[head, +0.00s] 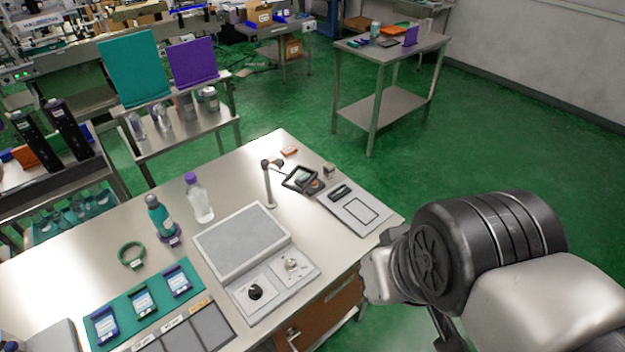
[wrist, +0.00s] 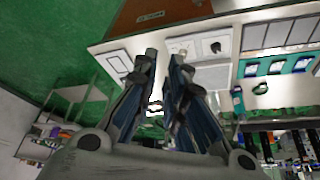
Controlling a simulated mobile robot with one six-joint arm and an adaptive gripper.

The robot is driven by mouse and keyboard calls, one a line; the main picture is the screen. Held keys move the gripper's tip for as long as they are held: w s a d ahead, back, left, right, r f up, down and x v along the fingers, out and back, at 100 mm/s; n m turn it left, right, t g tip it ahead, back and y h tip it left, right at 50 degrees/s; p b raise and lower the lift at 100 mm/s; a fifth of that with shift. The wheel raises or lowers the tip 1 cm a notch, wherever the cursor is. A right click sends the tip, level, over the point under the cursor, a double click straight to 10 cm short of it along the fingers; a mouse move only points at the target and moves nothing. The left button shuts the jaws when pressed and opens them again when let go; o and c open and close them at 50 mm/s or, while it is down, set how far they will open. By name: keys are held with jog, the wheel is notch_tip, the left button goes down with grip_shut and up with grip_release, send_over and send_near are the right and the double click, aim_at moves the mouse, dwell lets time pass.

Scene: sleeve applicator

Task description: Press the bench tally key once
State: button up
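A black handheld device (head: 303,180) with a small screen and an orange-red spot lies at the bench's far right; it may be the tally, but its key is too small to make out. A grey panel (head: 272,287) at the bench's front edge carries a black knob (head: 255,292) and a silver knob (head: 292,264). The black knob also shows in the wrist view (wrist: 215,47). My gripper (wrist: 164,56) is open and empty, with a narrow gap between its fingertips. It is off the bench's front right side, touching nothing visible. In the head view my arm hides most of it.
The steel bench (head: 115,205) also holds a grey raised plate (head: 242,238), a lamp-like post (head: 269,188), a white tray (head: 357,208), bottles (head: 199,200) and a teal mat (head: 143,305). A brown drawer (head: 325,310) is under the front edge. Green floor lies open at right.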

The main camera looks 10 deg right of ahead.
grip_shut()
dwell(1.1)
